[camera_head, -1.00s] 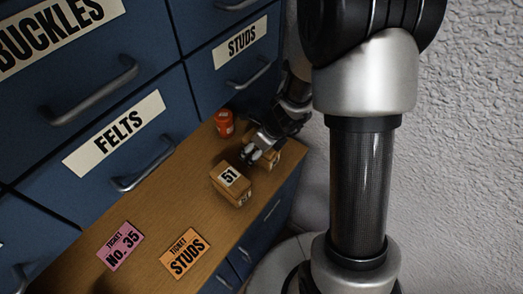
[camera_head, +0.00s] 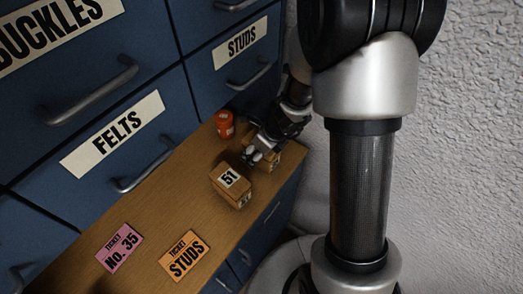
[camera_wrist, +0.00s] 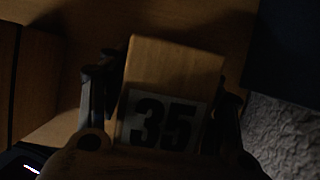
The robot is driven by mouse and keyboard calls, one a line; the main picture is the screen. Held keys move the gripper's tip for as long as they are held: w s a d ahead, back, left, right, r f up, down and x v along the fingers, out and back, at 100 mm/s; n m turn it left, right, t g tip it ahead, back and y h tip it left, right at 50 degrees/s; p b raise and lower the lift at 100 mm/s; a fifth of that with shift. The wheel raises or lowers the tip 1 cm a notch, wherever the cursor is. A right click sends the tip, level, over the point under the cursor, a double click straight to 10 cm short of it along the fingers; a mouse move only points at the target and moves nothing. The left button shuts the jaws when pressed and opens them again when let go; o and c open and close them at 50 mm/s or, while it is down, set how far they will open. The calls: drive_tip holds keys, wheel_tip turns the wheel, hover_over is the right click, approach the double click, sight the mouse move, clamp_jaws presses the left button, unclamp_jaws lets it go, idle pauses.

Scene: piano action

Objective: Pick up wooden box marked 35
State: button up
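The wooden box marked 35 (camera_wrist: 176,62) shows in the wrist view with its number label facing the camera. It stands between the two fingers of my gripper (camera_wrist: 165,105), turned slightly relative to them. The fingers are spread, one on each side, and a narrow dark gap shows on the left; contact on the right is unclear. In the head view, my gripper (camera_head: 261,154) is low over the counter at this box (camera_head: 270,164), which is partly hidden behind the fingers.
A wooden box marked 51 (camera_head: 230,185) stands close beside my gripper. An orange-red container (camera_head: 225,124) stands behind, near the blue drawers (camera_head: 150,130). A pink ticket (camera_head: 119,248) and an orange ticket (camera_head: 184,256) lie on the wooden counter (camera_head: 165,205).

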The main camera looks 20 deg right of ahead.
drive_tip(key=c, duration=0.9)
drive_tip(key=shift+c, duration=0.2)
drive_tip(key=shift+r, duration=0.15)
